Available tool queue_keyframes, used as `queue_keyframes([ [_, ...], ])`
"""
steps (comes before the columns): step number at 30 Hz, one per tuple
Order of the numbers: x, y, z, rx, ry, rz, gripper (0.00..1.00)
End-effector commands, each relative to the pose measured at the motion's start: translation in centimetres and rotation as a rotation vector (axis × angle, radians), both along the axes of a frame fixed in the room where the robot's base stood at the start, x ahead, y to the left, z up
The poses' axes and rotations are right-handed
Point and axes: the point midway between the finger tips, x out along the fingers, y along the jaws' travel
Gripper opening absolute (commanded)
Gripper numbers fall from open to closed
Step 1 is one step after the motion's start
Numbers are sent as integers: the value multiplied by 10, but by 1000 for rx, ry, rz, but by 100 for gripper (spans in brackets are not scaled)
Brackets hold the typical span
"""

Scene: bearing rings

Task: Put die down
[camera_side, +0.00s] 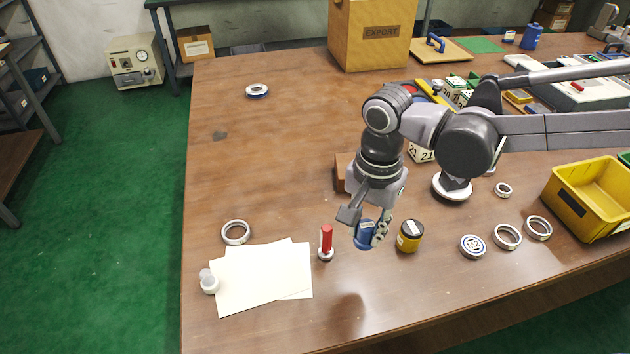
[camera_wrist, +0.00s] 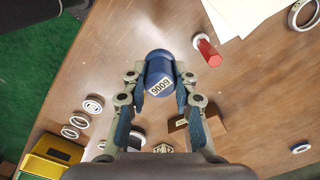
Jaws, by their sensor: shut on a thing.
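A blue cylindrical die (camera_side: 364,235) with a white number label is held in my gripper (camera_side: 370,232). In the wrist view the die (camera_wrist: 158,70) sits between the two fingertips (camera_wrist: 159,84), which press on its sides. Its label faces the wrist camera. In the side view it looks roughly upright and seems to hang above the brown table (camera_side: 290,150); a dark shadow lies in front of it. The gap below it is hard to judge.
A red-handled tool (camera_side: 326,243) stands left of the die, and a yellow jar (camera_side: 410,236) stands close on its right. White papers (camera_side: 262,278) lie farther left. Several rings, including one ring (camera_side: 507,237), and a yellow bin (camera_side: 590,197) are at right. The table front is clear.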

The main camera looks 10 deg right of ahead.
Motion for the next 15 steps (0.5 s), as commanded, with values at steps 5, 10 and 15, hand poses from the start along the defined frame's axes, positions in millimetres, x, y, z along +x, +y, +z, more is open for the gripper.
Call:
queue_keyframes([
  [5,-2,7,-5,0,0,4,0],
  [10,-12,36,-23,0,0,6,0],
  [15,-23,67,-43,0,0,5,0],
])
